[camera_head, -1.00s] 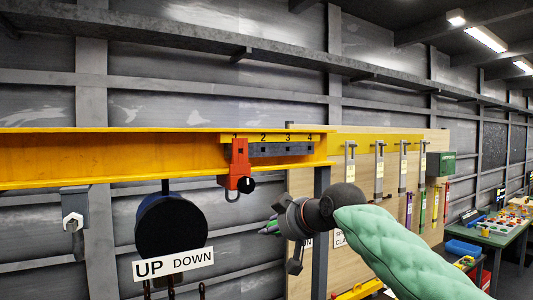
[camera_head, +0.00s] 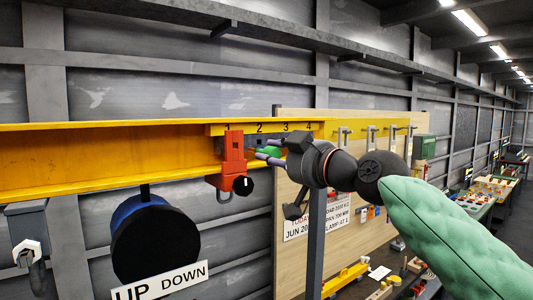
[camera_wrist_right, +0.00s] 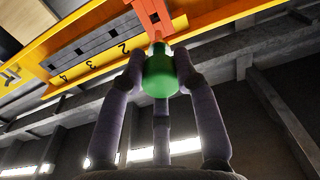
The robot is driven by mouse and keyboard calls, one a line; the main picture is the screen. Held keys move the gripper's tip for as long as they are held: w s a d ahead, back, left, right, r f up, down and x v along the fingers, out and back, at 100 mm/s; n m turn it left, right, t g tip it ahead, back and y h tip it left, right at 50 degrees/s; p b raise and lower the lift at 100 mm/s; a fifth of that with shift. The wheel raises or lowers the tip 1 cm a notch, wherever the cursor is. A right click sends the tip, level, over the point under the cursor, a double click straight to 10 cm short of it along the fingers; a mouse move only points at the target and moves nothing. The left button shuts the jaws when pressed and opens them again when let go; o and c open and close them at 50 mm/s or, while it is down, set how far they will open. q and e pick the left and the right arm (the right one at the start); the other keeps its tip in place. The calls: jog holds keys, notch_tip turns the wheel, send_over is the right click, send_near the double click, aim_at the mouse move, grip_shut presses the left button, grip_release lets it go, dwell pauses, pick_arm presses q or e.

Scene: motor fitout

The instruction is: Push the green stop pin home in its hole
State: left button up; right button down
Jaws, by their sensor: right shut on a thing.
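My right gripper (camera_head: 268,157) is shut on the green stop pin (camera_wrist_right: 160,76), its fingers around the pin's thick head. In the head view the green pin (camera_head: 271,151) shows at the fingertips, in front of the dark hole strip under the numbers. In the wrist view the pin's narrow end points toward the red trolley (camera_wrist_right: 153,18) and the beam. The trolley (camera_head: 233,160) hangs on the yellow beam (camera_head: 100,158) below number 1, just left of the fingers. The pin's tip and the hole's mouth are hidden, so I cannot tell how far in it is. My left gripper is out of view.
A blue and black drum (camera_head: 155,240) hangs below the beam, with an UP DOWN sign (camera_head: 160,281). A grey hook block (camera_head: 28,232) hangs at left. A plywood board (camera_head: 355,165) with hanging tools stands behind my right arm. A grey post (camera_head: 315,240) stands below the gripper.

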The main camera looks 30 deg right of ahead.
aim_at(249, 149)
jog(key=shift+s+d+r, duration=0.1)
jog(key=shift+s+r, duration=0.05)
jog(key=shift+s, duration=0.55)
jog(key=shift+w, duration=0.95)
jog(key=shift+w+a+p, duration=0.15)
jog(key=shift+w+p, duration=0.05)
jog(key=shift+w, duration=0.95)
jog(key=shift+w+a+p, duration=0.15)
jog(key=shift+w, duration=0.95)
jog(key=shift+w, duration=0.8)
jog(key=shift+w, duration=0.6)
jog(key=shift+w+a+p, duration=0.2)
jog(key=shift+w+p, duration=0.1)
jog(key=shift+w, duration=1.35)
jog(key=c, duration=0.8)
grip_release()
jog(key=shift+a, duration=0.1)
jog(key=shift+c, duration=0.2)
